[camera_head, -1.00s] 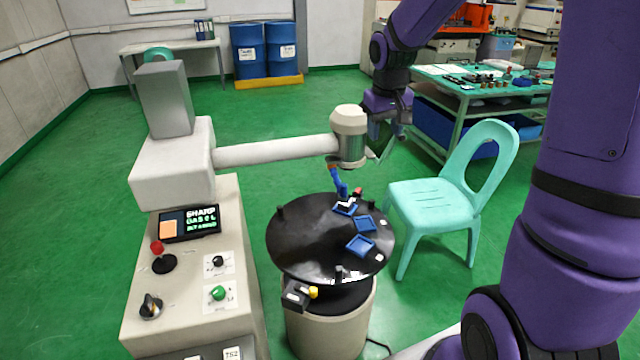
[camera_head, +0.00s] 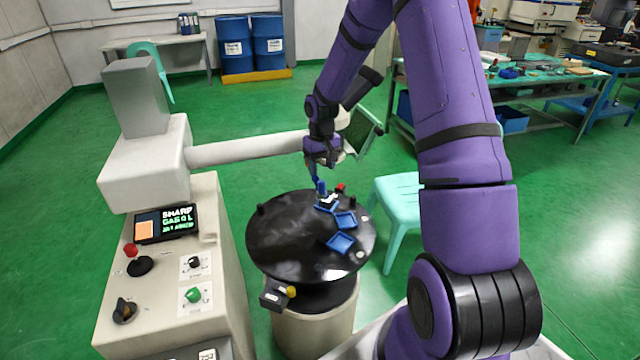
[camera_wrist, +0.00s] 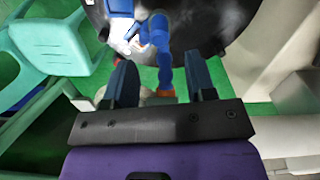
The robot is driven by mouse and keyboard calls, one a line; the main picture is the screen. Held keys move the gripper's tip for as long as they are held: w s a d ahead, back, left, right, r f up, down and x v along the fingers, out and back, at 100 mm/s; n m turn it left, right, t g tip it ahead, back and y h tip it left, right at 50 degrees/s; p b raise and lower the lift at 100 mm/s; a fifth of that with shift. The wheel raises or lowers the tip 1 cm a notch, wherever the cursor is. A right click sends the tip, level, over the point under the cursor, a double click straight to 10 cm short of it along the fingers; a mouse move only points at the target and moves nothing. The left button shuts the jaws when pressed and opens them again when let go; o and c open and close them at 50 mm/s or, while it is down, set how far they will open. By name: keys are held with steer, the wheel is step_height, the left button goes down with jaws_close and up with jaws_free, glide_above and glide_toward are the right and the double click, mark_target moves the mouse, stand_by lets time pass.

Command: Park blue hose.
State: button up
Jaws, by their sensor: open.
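The blue segmented hose (camera_head: 320,187) hangs by the machine's spindle head, above the far side of the black round table. In the wrist view the hose (camera_wrist: 163,62) runs between my two fingers, with an orange part showing at its near end. My gripper (camera_head: 322,165) is at the hose's upper part in the head view and covers much of the spindle head. In the wrist view my gripper (camera_wrist: 161,64) is open, with one finger on each side of the hose. I see no clear contact, and cannot tell the depth between them.
The black round table (camera_head: 285,240) carries blue square trays (camera_head: 341,242) and small posts. A control console (camera_head: 165,270) with knobs stands at left. A turquoise chair (camera_head: 395,205) stands close at right. Open green floor lies around.

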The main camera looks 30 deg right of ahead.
mark_target(322, 181)
step_height(322, 181, down, 7)
steer(key=shift+r, duration=0.1)
steer(key=shift+c, duration=0.3)
jaws_close()
